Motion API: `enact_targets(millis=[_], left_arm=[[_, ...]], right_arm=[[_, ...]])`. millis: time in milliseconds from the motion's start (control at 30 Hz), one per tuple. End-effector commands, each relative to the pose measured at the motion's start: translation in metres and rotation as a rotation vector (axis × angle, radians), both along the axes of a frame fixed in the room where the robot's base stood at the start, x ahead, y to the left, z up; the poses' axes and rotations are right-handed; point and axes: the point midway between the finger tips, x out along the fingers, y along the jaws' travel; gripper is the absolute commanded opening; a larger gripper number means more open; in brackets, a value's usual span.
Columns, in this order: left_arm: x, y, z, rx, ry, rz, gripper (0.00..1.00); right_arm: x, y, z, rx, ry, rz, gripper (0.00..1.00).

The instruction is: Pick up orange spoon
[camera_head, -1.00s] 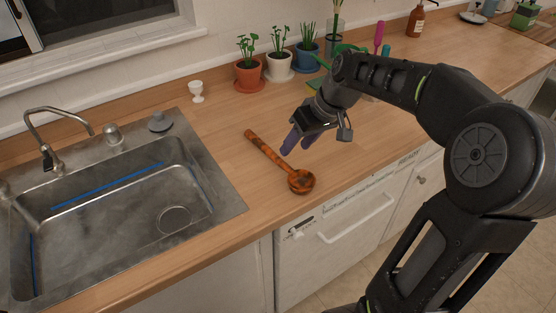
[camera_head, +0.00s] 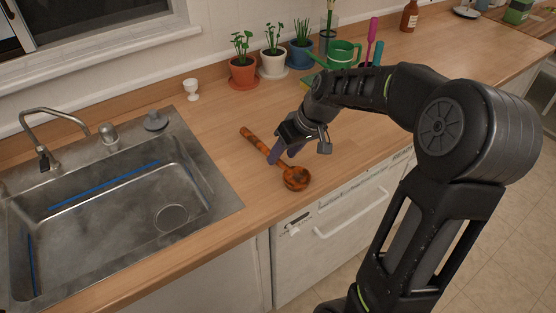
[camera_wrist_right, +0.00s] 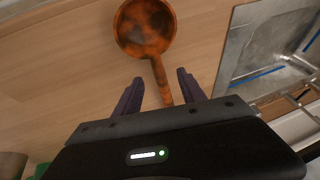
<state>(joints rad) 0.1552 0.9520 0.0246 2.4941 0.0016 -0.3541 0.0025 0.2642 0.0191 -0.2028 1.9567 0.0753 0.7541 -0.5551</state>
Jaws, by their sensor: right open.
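The orange spoon (camera_head: 296,178), mottled orange and dark brown, lies on the wooden counter to the right of the sink. Its handle points up and left, its bowl toward the front edge. My right gripper (camera_head: 283,152) is at the handle, with its fingers over or beside it; part of the handle is hidden behind them. In the right wrist view the spoon (camera_wrist_right: 146,28) has its bowl ahead of the fingers, and its handle runs back between the two purple fingertips of the open gripper (camera_wrist_right: 160,90). The fingers are apart from the handle on both sides. My left gripper does not show.
A metal sink (camera_head: 215,203) is to the left. A small white cup (camera_head: 192,90) and potted plants, including an orange pot (camera_head: 243,72), line the back. A green mug (camera_head: 343,54) stands behind my right arm. The counter around the spoon is clear.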

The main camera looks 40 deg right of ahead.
Motion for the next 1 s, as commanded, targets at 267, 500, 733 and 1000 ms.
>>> enact_targets(millis=[267, 500, 733, 1000], left_arm=[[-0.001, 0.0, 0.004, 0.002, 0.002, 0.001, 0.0], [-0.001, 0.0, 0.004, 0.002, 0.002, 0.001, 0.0], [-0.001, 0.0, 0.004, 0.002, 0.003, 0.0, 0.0], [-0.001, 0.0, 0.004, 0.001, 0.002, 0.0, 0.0]], right_arm=[[0.009, 0.005, -0.023, 0.0, 0.0, -0.001, 0.48], [0.009, 0.005, -0.023, 0.0, -0.001, 0.0, 0.48], [0.009, 0.005, -0.022, 0.0, -0.001, 0.0, 0.48], [0.009, 0.005, -0.022, 0.0, -0.001, 0.0, 0.31]])
